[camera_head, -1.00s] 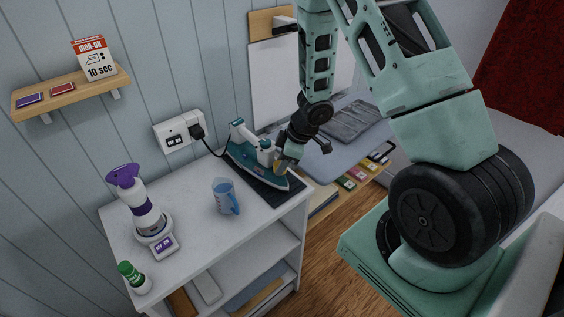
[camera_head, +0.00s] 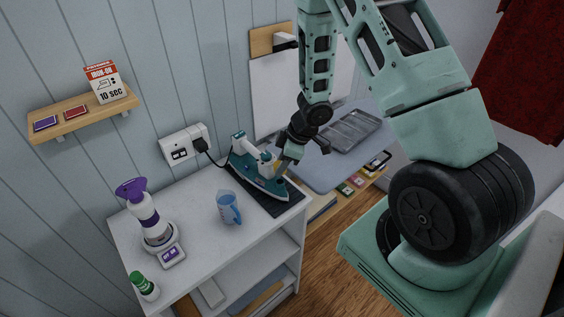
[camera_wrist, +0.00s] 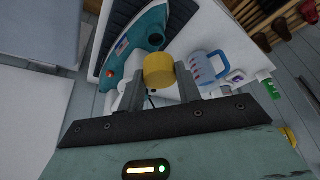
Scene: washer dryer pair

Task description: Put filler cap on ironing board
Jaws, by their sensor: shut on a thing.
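The yellow filler cap (camera_wrist: 158,70) is between the two fingers of my gripper (camera_wrist: 160,80) in the wrist view. My gripper is shut on it. In the head view my gripper (camera_head: 284,160) is beside and above the teal iron (camera_head: 258,172), and its fingers are small and partly hidden there. The iron stands on a dark mat on the white cabinet. The ironing board (camera_head: 312,174) is the grey-blue padded surface right of the cabinet, partly behind my arm. A grey tray-like item (camera_head: 352,130) lies on its far part.
A blue measuring jug (camera_head: 229,208), a purple-topped spray bottle (camera_head: 143,210) and a green-capped bottle (camera_head: 144,286) stand on the cabinet (camera_head: 195,250). The iron's cord runs to a wall socket (camera_head: 186,145). Small coloured items lie on a wooden surface below the board's near edge.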

